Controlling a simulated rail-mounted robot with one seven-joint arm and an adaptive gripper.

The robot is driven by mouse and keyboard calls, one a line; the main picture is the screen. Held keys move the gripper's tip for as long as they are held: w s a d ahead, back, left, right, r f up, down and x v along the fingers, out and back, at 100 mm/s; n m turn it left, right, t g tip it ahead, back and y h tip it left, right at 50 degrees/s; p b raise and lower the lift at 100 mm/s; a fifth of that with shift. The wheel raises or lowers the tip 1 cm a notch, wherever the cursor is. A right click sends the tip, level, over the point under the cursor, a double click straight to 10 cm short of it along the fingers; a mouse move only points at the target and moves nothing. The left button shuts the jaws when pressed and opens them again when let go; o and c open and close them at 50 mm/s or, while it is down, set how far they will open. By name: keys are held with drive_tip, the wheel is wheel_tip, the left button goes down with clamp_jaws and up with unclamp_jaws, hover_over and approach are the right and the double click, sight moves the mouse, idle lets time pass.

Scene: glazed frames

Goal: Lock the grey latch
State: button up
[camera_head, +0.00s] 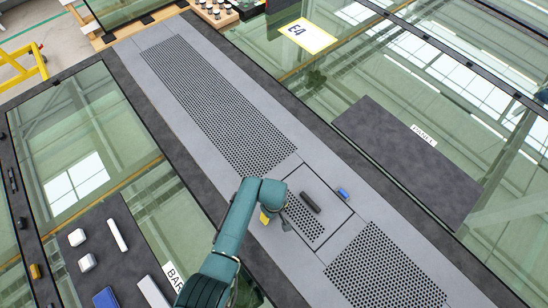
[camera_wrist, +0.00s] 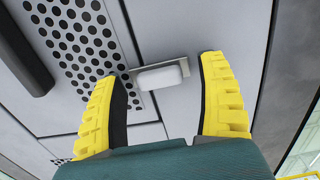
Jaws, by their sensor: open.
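The grey latch (camera_wrist: 163,77) is a small pale block with a thin metal plate behind it, at the edge of a perforated panel in the wrist view. In the head view it shows small and grey (camera_head: 287,226) beside my gripper. My gripper (camera_head: 266,217) is open, and its yellow fingers (camera_wrist: 158,98) stand on either side of the latch, apart from it. The hatch panel (camera_head: 325,208) has a dark handle (camera_head: 310,202), which also shows in the wrist view (camera_wrist: 22,52). Whether the latch is turned over the panel's edge is hard to tell.
A blue latch (camera_head: 342,193) sits at the far edge of the hatch. Perforated plates (camera_head: 215,100) lie along the grey walkway. Glass panes flank it. A dark mat (camera_head: 115,255) at lower left bears several white and blue blocks.

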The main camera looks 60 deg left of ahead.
wheel_tip(320, 180, up, 12)
idle(0.5)
idle(0.4)
